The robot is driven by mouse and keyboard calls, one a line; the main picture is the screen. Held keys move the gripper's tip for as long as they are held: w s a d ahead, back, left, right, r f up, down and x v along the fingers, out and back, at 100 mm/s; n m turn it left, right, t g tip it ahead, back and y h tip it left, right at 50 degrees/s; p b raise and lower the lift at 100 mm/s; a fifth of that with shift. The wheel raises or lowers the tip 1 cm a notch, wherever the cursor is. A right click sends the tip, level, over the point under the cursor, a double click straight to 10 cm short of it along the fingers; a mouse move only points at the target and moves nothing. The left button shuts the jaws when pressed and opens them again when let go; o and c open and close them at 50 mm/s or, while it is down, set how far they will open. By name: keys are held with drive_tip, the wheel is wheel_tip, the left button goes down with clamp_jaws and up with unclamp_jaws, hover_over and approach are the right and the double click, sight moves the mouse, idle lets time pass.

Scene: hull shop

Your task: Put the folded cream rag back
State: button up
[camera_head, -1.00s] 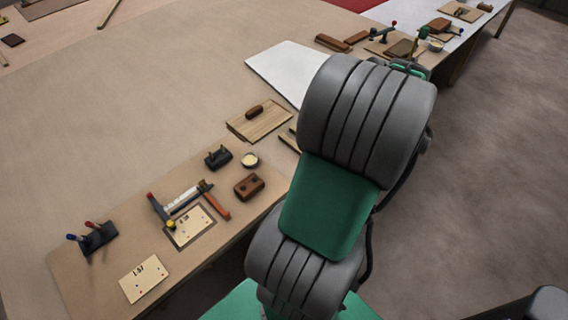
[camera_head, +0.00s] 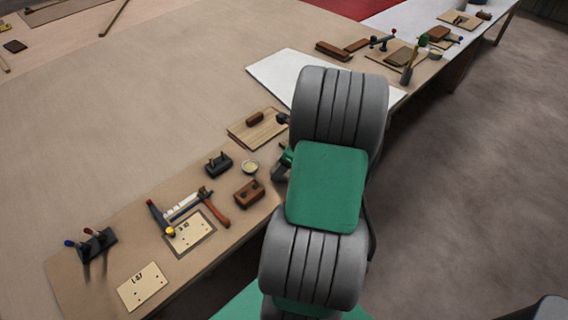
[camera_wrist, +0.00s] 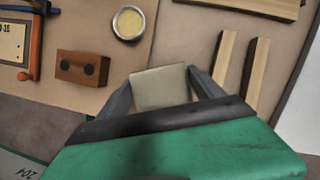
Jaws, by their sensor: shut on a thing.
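The folded cream rag (camera_wrist: 160,88) shows in the wrist view as a pale square between the two dark fingers of my gripper (camera_wrist: 160,92). The fingers are shut on it at its left and right sides. It is over the tan bench near the front edge; I cannot tell its exact height. In the head view my arm hides the rag and the fingers.
A wooden board (camera_head: 258,129) and a white sheet (camera_head: 275,75) lie farther back.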

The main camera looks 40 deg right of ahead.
drive_tip(key=shift+f, duration=0.1)
drive_tip(key=o, duration=0.8)
drive_tip(key=shift+f, duration=0.1)
drive_tip(key=shift+c, duration=0.2)
drive_tip(key=o, duration=0.5)
drive_tip(key=shift+c, duration=0.2)
